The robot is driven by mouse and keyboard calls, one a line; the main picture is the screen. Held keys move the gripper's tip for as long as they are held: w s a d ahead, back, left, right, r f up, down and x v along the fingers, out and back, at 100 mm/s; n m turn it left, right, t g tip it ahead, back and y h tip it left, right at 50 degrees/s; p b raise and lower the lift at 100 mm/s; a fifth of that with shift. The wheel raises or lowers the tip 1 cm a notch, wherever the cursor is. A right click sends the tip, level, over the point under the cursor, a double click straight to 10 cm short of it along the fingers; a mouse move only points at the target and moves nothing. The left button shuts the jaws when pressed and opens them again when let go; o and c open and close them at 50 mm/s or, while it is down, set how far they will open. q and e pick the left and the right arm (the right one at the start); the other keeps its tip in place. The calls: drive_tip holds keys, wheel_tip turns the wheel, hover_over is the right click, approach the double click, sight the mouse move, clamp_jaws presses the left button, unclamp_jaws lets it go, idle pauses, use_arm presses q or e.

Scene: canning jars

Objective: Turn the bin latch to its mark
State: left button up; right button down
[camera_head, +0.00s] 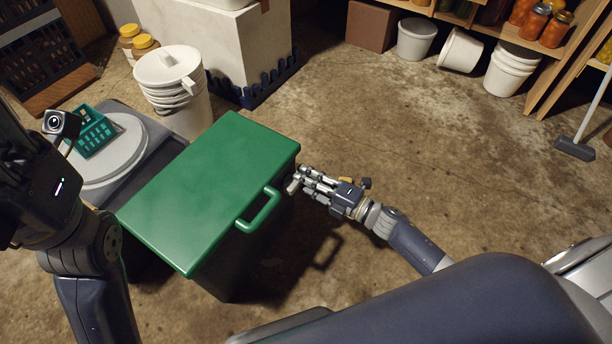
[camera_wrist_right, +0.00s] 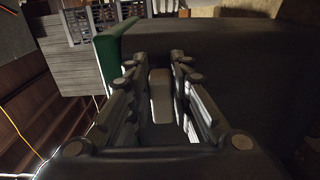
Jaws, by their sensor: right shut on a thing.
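The bin (camera_head: 225,265) is dark with a green lid (camera_head: 205,175) that lies closed on it; a green handle (camera_head: 260,210) sticks out from the lid's front edge. My right gripper (camera_head: 294,184) is at the bin's right side, just below the lid edge. In the right wrist view the gripper (camera_wrist_right: 170,65) is shut on the latch (camera_wrist_right: 160,95), a grey-tan bar between its fingers against the dark bin wall. In the head view the latch is hidden by the fingers. I cannot make out its mark. My left arm shows at the left, but its fingers do not.
A round grey plate with a teal basket (camera_head: 92,132) stands left of the bin. Stacked white buckets (camera_head: 172,85) stand behind it. Shelves with jars (camera_head: 555,30) and a broom (camera_head: 575,148) are at the far right. The concrete floor right of the bin is clear.

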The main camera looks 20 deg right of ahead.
idle(0.4)
drive_tip(key=c, duration=1.4)
unclamp_jaws()
drive_tip(key=shift+c, duration=0.2)
drive_tip(key=v, duration=1.2)
drive_tip(key=shift+d, duration=0.1)
